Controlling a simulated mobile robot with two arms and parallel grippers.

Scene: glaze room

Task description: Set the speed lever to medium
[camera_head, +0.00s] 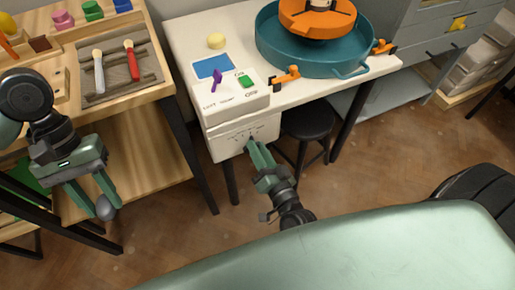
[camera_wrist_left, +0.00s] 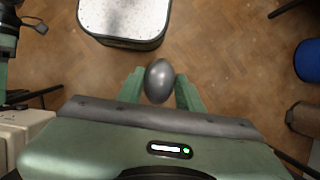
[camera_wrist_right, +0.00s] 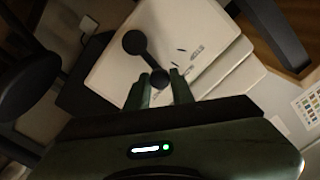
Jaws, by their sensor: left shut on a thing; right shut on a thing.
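The speed lever (camera_wrist_right: 147,60) is black, with a round knob at each end of a short rod, on the white front of the control box (camera_wrist_right: 205,40). Small dark marks and a short label lie beside it. My right gripper (camera_wrist_right: 161,84) is shut on the lever's lower knob. In the head view my right gripper (camera_head: 250,143) reaches the box front (camera_head: 228,138) and the lever is hidden. My left gripper (camera_head: 92,208) is shut on a grey egg-shaped thing (camera_wrist_left: 158,80), well away from the box. The lever's setting cannot be read.
Behind is a teal wheel basin (camera_head: 300,64) with an orange piece. A wooden table (camera_head: 150,88) with brushes stands left; a black stool (camera_head: 308,122) stands right of my right gripper.

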